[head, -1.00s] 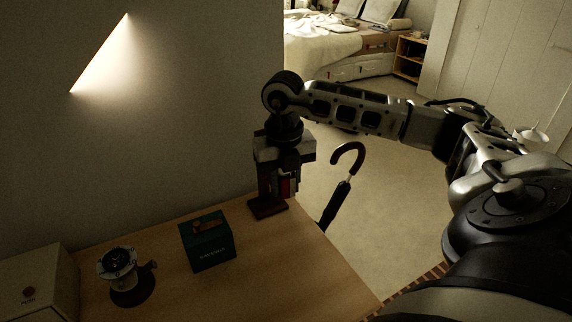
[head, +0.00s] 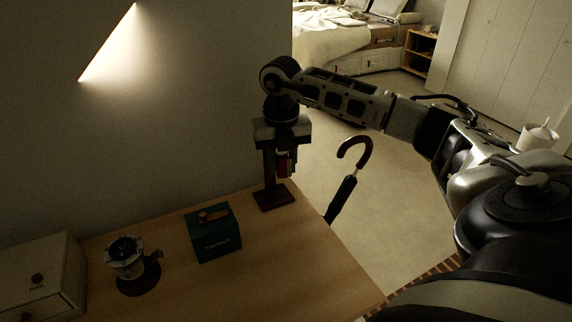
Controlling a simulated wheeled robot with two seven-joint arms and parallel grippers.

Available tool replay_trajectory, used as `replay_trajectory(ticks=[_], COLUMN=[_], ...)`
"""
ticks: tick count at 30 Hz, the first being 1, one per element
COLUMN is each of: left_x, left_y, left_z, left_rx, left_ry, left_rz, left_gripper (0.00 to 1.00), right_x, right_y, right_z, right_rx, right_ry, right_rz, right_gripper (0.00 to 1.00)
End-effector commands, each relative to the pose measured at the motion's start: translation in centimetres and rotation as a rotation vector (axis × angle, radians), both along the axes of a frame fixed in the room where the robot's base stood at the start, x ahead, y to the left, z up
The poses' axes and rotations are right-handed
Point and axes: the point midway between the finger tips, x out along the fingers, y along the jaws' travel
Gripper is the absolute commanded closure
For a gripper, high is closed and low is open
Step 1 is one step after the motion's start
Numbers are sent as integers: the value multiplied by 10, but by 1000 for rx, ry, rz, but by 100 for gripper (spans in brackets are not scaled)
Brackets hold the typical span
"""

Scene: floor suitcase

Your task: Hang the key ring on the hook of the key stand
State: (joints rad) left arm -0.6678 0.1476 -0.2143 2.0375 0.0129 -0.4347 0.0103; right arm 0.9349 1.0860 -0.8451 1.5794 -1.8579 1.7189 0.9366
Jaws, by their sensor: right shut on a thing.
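The key stand (head: 268,180) is a dark post on a flat brown base, near the far right corner of the wooden table. My right gripper (head: 284,152) reaches down from above, at the upper part of the post. It is shut on the key ring (head: 284,169), of which a small red part shows below the jaws beside the post. The ring and the stand's hook are hidden by the gripper or too small to tell, so I cannot see whether they touch. My left gripper is out of view.
A dark green box (head: 216,240) stands left of the stand. A round dial-like device (head: 128,262) and a cream box (head: 40,290) are further left. A wall rises behind. An umbrella (head: 342,198) stands beyond the table's right edge. The table's front right is clear.

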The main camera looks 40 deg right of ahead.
Motion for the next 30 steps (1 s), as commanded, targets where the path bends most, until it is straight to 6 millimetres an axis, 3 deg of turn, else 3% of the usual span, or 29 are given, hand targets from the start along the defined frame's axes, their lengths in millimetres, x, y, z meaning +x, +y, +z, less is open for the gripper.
replay_trajectory(ticks=[15,30], left_x=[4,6], left_y=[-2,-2], left_z=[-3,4], left_rx=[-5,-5], left_ry=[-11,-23], left_rz=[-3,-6], left_gripper=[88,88], right_x=[30,44], right_y=[-9,-14], right_z=[-4,-12], right_rx=[1,-3], right_ry=[-1,-6], right_rz=[-1,-3], right_gripper=[94,94])
